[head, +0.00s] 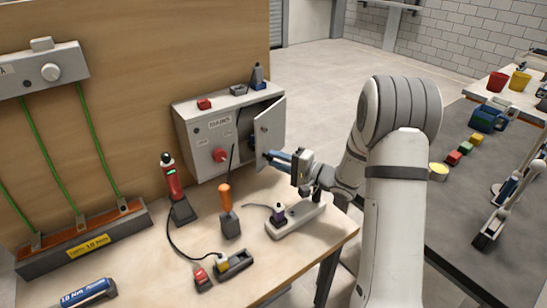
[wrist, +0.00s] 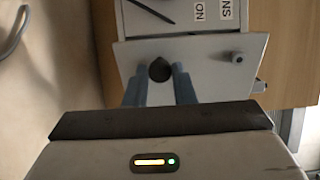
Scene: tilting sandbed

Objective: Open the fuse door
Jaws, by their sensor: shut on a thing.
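The grey cabinet marked MAINS (head: 196,130) stands against the wooden board in the head view. Its fuse door (head: 270,129) stands swung outward at the cabinet's right side, with a dark opening beside it. In the wrist view the door (wrist: 205,80) is a pale panel with a dark round knob (wrist: 160,69). My gripper (head: 270,157) is at the lower part of the door. Its blue fingers (wrist: 160,78) are on either side of the knob, shut on it. The door's inner side is partly hidden.
A red rotary switch (head: 219,155) is on the cabinet front. An orange-handled screwdriver (head: 225,197), a red tool in a stand (head: 172,178) and a grey holder (head: 297,216) stand on the bench in front.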

